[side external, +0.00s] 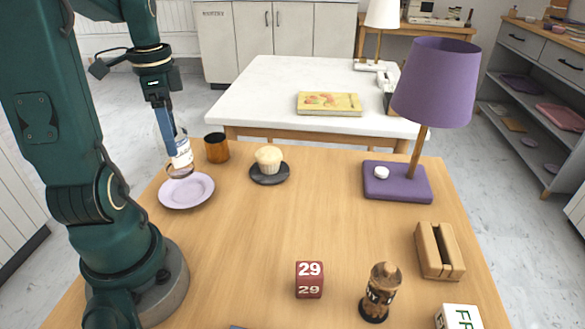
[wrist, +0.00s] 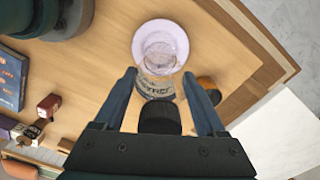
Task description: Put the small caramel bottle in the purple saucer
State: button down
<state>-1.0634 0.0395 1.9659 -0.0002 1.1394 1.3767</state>
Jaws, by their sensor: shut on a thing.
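The small bottle (side external: 183,158) is clear with a pale label, and its dark cap (wrist: 160,117) shows in the wrist view. My gripper (side external: 172,138) is shut on it, with one blue finger on each side. The pale purple saucer (side external: 201,192) lies on the wooden table near my arm. In the side view the bottle hangs slightly tilted over the far part of the saucer. In the wrist view the bottle's base overlaps the saucer (wrist: 141,40). I cannot tell if the base touches it. The label is too small to read surely.
A brown cup (side external: 217,149) stands close behind the saucer. A purple lamp (side external: 433,80), a red block (side external: 309,280), a grinder (side external: 381,290) and a wooden holder (side external: 439,250) stand farther off. The table's middle is clear.

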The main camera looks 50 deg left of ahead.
jog(key=shift+f, duration=2.7)
jog(key=shift+f, duration=0.1)
grip_release()
notch_tip(320, 180, up, 12)
jog(key=w+d+f+n+t, duration=0.1)
jog(key=d+t, duration=0.1)
jog(key=d, duration=0.8)
jog(key=d+f+n+t, duration=0.2)
jog(key=d+t, duration=0.1)
jog(key=d, duration=0.8)
jog(key=shift+w+f+n+t, duration=0.2)
jog(key=shift+w+n+t, duration=0.1)
jog(key=shift+w, duration=0.05)
